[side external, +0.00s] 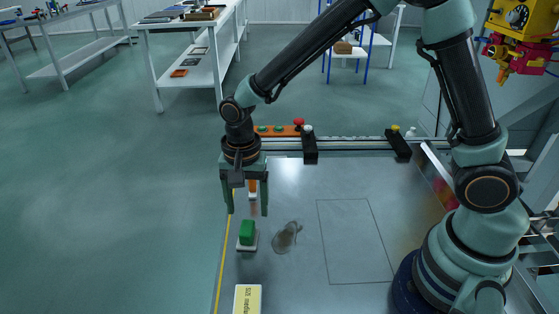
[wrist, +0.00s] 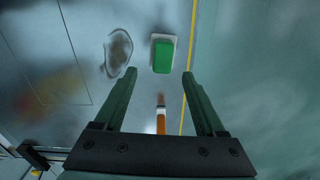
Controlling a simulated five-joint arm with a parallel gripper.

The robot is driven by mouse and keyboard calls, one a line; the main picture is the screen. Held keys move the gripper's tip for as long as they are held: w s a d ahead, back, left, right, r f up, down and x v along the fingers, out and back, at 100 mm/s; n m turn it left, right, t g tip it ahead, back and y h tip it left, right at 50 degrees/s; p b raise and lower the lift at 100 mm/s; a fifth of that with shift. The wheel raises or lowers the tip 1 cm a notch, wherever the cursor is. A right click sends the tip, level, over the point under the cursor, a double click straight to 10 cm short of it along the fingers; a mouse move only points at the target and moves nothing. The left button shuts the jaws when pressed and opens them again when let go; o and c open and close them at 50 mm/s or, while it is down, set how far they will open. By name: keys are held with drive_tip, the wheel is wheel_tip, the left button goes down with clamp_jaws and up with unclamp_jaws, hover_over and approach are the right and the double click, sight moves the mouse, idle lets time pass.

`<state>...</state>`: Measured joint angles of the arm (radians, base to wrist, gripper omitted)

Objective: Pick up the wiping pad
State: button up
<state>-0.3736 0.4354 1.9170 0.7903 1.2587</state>
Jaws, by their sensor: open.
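The wiping pad (side external: 247,235) is a green block on a pale white base, resting on the grey metal panel near its left edge. In the wrist view the pad (wrist: 163,54) lies beyond my fingertips, roughly in line with the gap between them. My gripper (side external: 248,211) is open and empty, pointing down above the panel with its fingers a little above the pad. In the wrist view both fingers of my gripper (wrist: 158,74) are spread apart, and nothing is between the tips.
A dark smudged patch (side external: 286,237) lies right of the pad. An orange and white slim object (wrist: 161,118) lies behind it. A yellow labelled block (side external: 247,299) sits at the front. Dark clamps (side external: 310,146) line the back rail. A rectangular outline (side external: 355,241) marks clear panel.

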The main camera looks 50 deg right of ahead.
sight(247, 224)
drive_tip(key=shift+w+a+f, duration=0.1)
drive_tip(key=shift+w+f, duration=0.05)
drive_tip(key=shift+f, duration=3.3)
clamp_jaws()
drive_tip(key=shift+r, duration=0.1)
wheel_tip(247, 224, up, 20)
